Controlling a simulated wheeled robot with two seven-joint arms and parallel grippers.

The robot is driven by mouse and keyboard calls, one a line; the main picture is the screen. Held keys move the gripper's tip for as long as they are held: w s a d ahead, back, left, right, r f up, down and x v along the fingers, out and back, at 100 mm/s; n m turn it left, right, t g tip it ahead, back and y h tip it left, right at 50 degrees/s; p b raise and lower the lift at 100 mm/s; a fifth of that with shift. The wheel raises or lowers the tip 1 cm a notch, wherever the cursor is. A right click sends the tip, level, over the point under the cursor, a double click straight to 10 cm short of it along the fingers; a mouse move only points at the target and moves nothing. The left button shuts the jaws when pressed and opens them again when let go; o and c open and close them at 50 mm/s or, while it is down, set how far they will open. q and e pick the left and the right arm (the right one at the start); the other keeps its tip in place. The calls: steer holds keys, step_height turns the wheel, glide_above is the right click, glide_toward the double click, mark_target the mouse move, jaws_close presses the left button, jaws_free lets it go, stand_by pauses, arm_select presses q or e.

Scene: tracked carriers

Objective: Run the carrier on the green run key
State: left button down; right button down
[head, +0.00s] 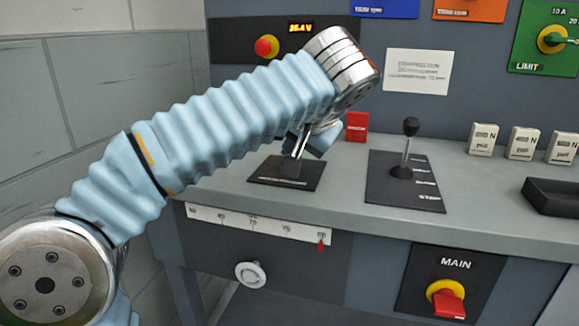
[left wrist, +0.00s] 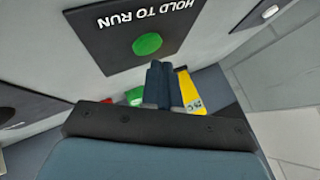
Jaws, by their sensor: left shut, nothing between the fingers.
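The green run key (left wrist: 147,44) is a round green button on a black plate marked HOLD TO RUN (left wrist: 112,30) in the left wrist view. In the head view this plate (head: 262,180) lies on the grey bench, and my gripper hides the key. My left gripper (head: 299,153) is shut and empty, pointing down over the plate. In the left wrist view its fingertips (left wrist: 159,68) show just beside the key; a small gap shows in the picture, and I cannot tell its height above the plate. No carrier can be made out. My right gripper is out of view.
A black-knobbed lever (head: 410,127) stands right of the plate, with a red block (head: 357,126) behind. White blocks (head: 483,139) and a black tray (head: 553,196) are further right. A scale (head: 257,224) and a red MAIN switch (head: 447,301) are on the front.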

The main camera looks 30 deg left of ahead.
arm_select(q)
steer(key=shift+f, duration=0.15)
steer(key=shift+f+b, duration=0.3)
steer(key=shift+f+b, duration=0.35)
steer(key=shift+f, duration=0.1)
stand_by(0.7)
stand_by(3.5)
steer(key=shift+r+p, duration=0.9)
steer(key=shift+p, duration=0.05)
step_height(320, 180, up, 5)
steer(key=p, duration=0.5)
steer(key=shift+r, duration=0.1)
stand_by(1.1)
